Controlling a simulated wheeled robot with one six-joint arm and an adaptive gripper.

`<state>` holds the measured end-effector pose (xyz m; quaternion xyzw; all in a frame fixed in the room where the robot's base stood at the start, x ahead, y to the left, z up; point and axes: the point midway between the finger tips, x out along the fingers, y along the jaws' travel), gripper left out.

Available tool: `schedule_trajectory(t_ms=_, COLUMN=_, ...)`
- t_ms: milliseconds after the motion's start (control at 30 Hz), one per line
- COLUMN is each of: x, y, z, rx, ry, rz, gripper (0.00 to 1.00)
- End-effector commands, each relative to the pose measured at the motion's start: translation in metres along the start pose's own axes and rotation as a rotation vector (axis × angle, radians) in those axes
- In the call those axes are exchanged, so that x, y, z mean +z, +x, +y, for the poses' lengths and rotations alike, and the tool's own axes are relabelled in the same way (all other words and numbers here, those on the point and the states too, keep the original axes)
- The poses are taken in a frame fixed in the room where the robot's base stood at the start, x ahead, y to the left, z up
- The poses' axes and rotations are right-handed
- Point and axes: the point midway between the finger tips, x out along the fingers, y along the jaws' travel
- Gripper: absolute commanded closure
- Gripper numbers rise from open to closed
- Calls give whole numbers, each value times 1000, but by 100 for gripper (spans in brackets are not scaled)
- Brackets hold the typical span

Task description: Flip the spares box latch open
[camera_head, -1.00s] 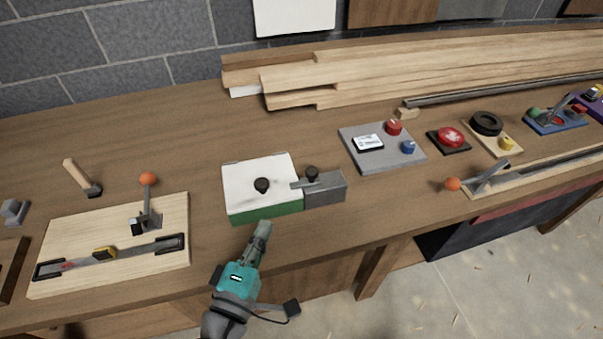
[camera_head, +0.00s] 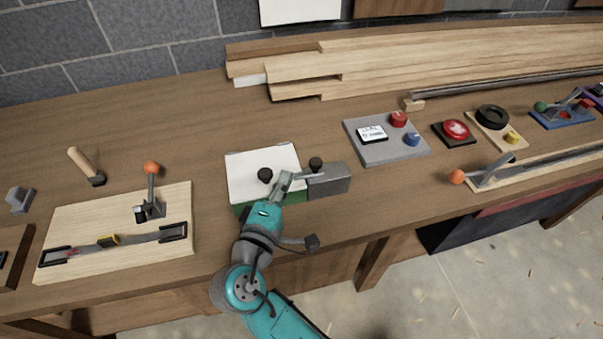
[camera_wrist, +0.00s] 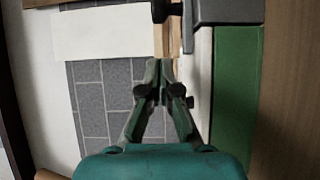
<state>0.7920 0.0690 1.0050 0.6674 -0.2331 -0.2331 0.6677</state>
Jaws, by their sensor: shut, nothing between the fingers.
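The spares box appears to be the green box with a white lid (camera_head: 255,160); a black knob (camera_head: 265,176) stands on the lid. A grey block (camera_head: 329,181) adjoins its right side, with a second black knob (camera_head: 316,163) on top, apparently the latch's. My gripper (camera_head: 285,178) is shut and empty, over the lid's right part, just left of the latch knob; contact cannot be told. It hides part of the latch lever. In the wrist view, my fingertips (camera_wrist: 159,66) are together, below the black knob (camera_wrist: 165,10) and grey block (camera_wrist: 228,10). The green side (camera_wrist: 238,95) shows at right.
A wooden board with an orange-knobbed lever (camera_head: 70,225) lies to the left. A grey panel with red and blue knobs (camera_head: 385,150) lies to the right. Stacked planks (camera_head: 400,70) lie behind. Bare bench top (camera_head: 160,135) shows left of the box.

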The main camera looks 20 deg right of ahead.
Motion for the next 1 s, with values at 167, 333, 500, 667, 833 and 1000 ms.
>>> schedule_trajectory(t_ms=167, x=18, y=19, z=0, rx=0, ry=0, rz=-3, gripper=100)
schedule_trajectory(t_ms=333, x=26, y=27, z=0, rx=0, ry=0, rz=-1, gripper=100)
schedule_trajectory(t_ms=500, x=28, y=30, z=0, rx=0, ry=0, rz=0, gripper=100)
schedule_trajectory(t_ms=667, x=28, y=29, z=0, rx=0, ry=0, rz=0, gripper=100)
schedule_trajectory(t_ms=833, x=30, y=31, z=0, rx=0, ry=0, rz=-1, gripper=100)
schedule_trajectory(t_ms=1000, x=46, y=40, z=0, rx=-1, ry=-1, rz=-4, gripper=100)
